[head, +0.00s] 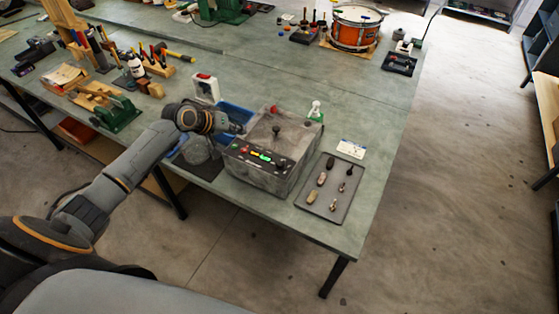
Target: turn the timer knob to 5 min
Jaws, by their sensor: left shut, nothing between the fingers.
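A grey box-shaped machine (255,178) stands on the green bench. Its sloped front panel (262,157) carries a red part at the left, lit green and orange marks in the middle and a dark round part (281,163) at the right. Which part is the timer knob, and its setting, are too small to tell. A dark knob-like piece (277,131) stands on the machine's top. My left gripper (240,129) is shut and empty at the machine's upper left, above or beside its edge; I cannot tell whether it touches. My right gripper is not in view.
A dark tray (319,208) with several small pieces lies right of the machine. A blue bin (236,112) and a white-and-red item (206,88) are behind my gripper. The bench (345,110) is clear toward the orange drum (352,31).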

